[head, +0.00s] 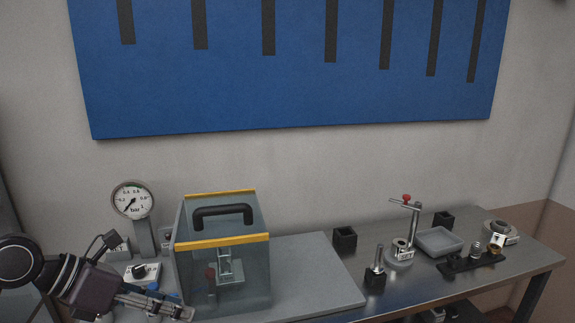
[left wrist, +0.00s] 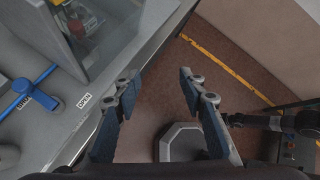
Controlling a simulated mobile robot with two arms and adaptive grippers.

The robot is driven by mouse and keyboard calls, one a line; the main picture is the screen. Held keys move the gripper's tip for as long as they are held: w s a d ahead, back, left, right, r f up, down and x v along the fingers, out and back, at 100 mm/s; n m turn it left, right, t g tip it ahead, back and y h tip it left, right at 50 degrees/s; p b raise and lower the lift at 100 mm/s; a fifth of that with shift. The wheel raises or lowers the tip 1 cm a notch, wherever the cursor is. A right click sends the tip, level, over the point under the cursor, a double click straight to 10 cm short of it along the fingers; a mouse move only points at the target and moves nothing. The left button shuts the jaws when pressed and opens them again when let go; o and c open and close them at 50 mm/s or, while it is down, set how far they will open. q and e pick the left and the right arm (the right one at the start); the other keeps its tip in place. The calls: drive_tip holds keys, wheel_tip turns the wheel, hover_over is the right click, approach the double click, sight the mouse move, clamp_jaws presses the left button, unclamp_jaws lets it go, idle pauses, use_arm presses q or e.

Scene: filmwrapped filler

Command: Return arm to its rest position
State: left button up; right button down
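My left gripper (head: 188,312) is at the lower left of the head view, in front of the machine with the clear guard. In the left wrist view my left gripper (left wrist: 158,82) has its two fingers apart with nothing between them. It points down past the bench's front edge, with the floor (left wrist: 165,105) showing between the fingers.
A guarded box with a black handle (head: 224,210) stands close to the left gripper. A pressure gauge (head: 132,200) is behind it. A blue valve handle (left wrist: 30,90) lies left of the fingers. Fixtures and a grey tray (head: 438,241) stand farther right on the bench (head: 335,235).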

use_arm(q)
drive_tip(key=w+d+r+n+t+h, duration=0.1)
drive_tip(key=d+r+n+t+h, duration=0.7)
drive_tip(key=d+r, duration=0.4)
drive_tip(key=w+a+f+n+t+y, duration=0.4)
drive_tip(key=a+n+t+y, duration=0.4)
drive_tip(key=n, duration=0.8)
drive_tip(key=s+a+f+n+g+y, duration=0.1)
drive_tip(key=a+f+n+g+y, duration=0.15)
drive_tip(key=f+n+y, duration=0.45)
drive_tip(key=s+a+f+n+g+y, duration=0.2)
drive_tip(key=a+f+n, duration=0.2)
drive_tip(key=f, duration=0.5)
drive_tip(key=s+d+f+n+g, duration=0.3)
drive_tip(key=s+f+n+g, duration=0.3)
drive_tip(key=s+f+g, duration=1.25)
drive_tip(key=s+f+t, duration=0.2)
drive_tip(key=s+f, duration=0.1)
drive_tip(key=f, duration=0.7)
drive_tip(key=s+f+t, duration=0.1)
drive_tip(key=s+f, duration=0.2)
drive_tip(key=f, duration=0.7)
drive_tip(key=s+f+t, duration=0.2)
drive_tip(key=s+f, duration=0.1)
drive_tip(key=f, duration=0.7)
drive_tip(key=s+a+f+g, duration=0.1)
drive_tip(key=s+a+f, duration=0.2)
drive_tip(key=s+f, duration=1.2)
drive_tip(key=shift+s+g+h, duration=0.3)
drive_tip(key=shift+s, duration=0.5)
